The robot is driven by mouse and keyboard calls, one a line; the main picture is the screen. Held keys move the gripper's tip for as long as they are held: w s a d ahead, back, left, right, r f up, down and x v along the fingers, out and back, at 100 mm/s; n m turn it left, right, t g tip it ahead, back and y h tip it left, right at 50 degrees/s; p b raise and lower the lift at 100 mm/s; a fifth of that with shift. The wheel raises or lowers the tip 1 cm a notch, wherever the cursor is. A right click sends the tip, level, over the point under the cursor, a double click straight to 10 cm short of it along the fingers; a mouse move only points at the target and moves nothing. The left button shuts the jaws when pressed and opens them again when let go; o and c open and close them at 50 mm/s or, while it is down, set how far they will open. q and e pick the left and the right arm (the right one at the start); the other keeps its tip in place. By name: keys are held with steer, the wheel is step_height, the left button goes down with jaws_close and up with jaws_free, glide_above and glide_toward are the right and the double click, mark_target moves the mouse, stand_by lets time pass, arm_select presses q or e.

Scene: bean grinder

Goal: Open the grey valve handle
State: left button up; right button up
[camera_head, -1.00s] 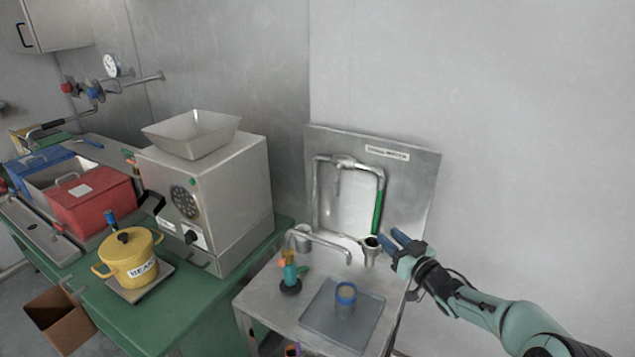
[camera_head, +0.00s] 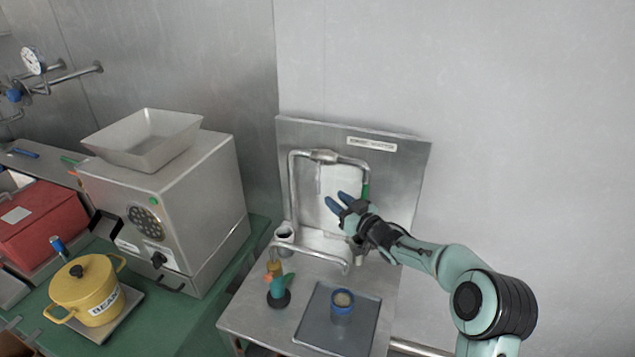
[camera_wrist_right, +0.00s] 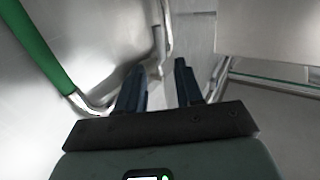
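A pipe fixture (camera_head: 323,156) is mounted on the metal wall panel. A thin grey piece (camera_head: 318,180) hangs from its top bar; I take it for the grey valve handle, though it is small. The pipe's right leg has a green sleeve, large at the left of the right wrist view (camera_wrist_right: 38,45). My right gripper (camera_head: 336,199) is in front of the panel, low and right of the hanging piece. In the right wrist view its two fingers (camera_wrist_right: 158,80) are apart and empty. A grey rod (camera_wrist_right: 163,40) shows beyond the gap between them. My left gripper is out of view.
Below the panel is a metal counter (camera_head: 245,315) with a curved tap (camera_head: 310,254), a teal bottle (camera_head: 278,290), and a tray (camera_head: 365,335) holding a blue-rimmed cup (camera_head: 342,307). A grinder (camera_head: 205,210) and a yellow pot (camera_head: 88,295) stand left on a green table.

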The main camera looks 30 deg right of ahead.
mark_target(319, 186)
steer(key=w+p, duration=0.1)
steer(key=w, duration=0.1)
steer(key=w+p, duration=0.1)
steer(key=w, duration=0.2)
steer(key=w+a, duration=0.1)
steer(key=w, duration=0.2)
steer(key=shift+w+r+p, duration=0.2)
steer(key=shift+w+p, duration=0.05)
steer(key=shift+p, duration=0.15)
steer(key=shift+w+f, duration=0.25)
steer(key=shift+w, duration=0.35)
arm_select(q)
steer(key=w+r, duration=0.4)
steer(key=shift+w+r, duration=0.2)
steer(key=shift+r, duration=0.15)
arm_select(e)
steer(key=shift+s, duration=0.1)
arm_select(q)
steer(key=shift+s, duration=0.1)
arm_select(e)
jaws_close()
